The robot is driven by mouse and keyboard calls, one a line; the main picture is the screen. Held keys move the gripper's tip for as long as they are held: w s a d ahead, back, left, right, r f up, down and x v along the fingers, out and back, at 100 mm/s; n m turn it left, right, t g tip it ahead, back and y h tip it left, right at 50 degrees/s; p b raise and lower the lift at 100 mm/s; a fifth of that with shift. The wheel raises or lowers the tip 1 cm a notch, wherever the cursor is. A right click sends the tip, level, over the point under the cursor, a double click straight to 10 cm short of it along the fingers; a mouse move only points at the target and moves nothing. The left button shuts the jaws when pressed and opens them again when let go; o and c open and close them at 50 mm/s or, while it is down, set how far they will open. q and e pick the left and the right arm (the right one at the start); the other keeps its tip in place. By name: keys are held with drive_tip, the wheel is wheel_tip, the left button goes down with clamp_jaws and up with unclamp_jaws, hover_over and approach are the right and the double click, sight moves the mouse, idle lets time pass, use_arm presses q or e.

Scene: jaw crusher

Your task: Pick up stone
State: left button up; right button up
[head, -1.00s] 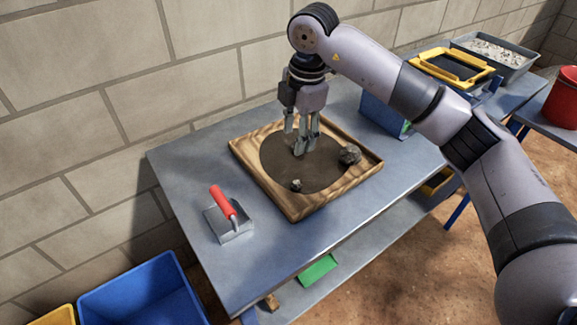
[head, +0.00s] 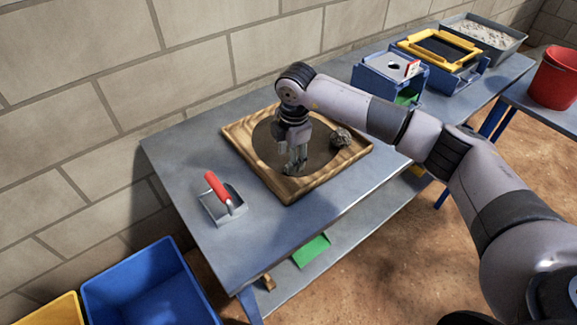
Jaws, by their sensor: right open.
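A grey rough stone (head: 341,137) lies on the right part of the wooden tray (head: 335,166), which has a dark round inset. My right gripper (head: 294,168) points down over the tray's front part, to the left of this stone and apart from it. Its fingers are open. The small stone seen earlier near the tray's front is hidden now, behind or between the fingers. I cannot tell whether the fingers touch it or the tray. My left gripper is not in view.
A scoop with a red handle (head: 218,191) lies on the table (head: 190,150) left of the tray. Blue machine (head: 390,76), yellow-framed sieve (head: 440,48), grey bin (head: 485,35) and red bucket (head: 555,78) stand at the right. A blue crate (head: 150,290) is at the lower left.

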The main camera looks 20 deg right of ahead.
wheel_tip(320, 180, down, 2)
drive_tip(key=shift+f, duration=0.25)
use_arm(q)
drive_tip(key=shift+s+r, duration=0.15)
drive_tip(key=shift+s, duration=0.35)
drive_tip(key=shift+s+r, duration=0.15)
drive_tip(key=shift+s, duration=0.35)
use_arm(e)
drive_tip(key=shift+w+f, duration=0.15)
drive_tip(key=shift+f, duration=0.3)
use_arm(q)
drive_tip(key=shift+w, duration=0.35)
use_arm(e)
drive_tip(key=c, duration=1.1)
